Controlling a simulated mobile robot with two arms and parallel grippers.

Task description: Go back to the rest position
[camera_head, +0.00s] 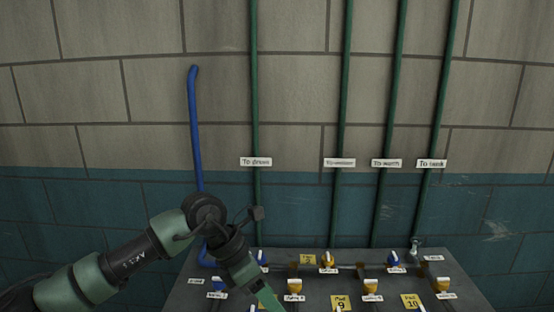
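My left arm comes in from the lower left and bends down at its wrist. My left gripper (267,297) points down and to the right over the left part of the valve panel (190,296). Its green fingers are partly cut off by the bottom edge, so I cannot tell whether they are open or shut, or whether they touch the panel. My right arm and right gripper are not in view.
The panel carries several blue and orange valve knobs, such as a blue knob (394,259), and yellow tags (340,303). A blue pipe (194,125) and green pipes (255,100) run up the block wall (90,60). Labels (256,162) hang on the green pipes.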

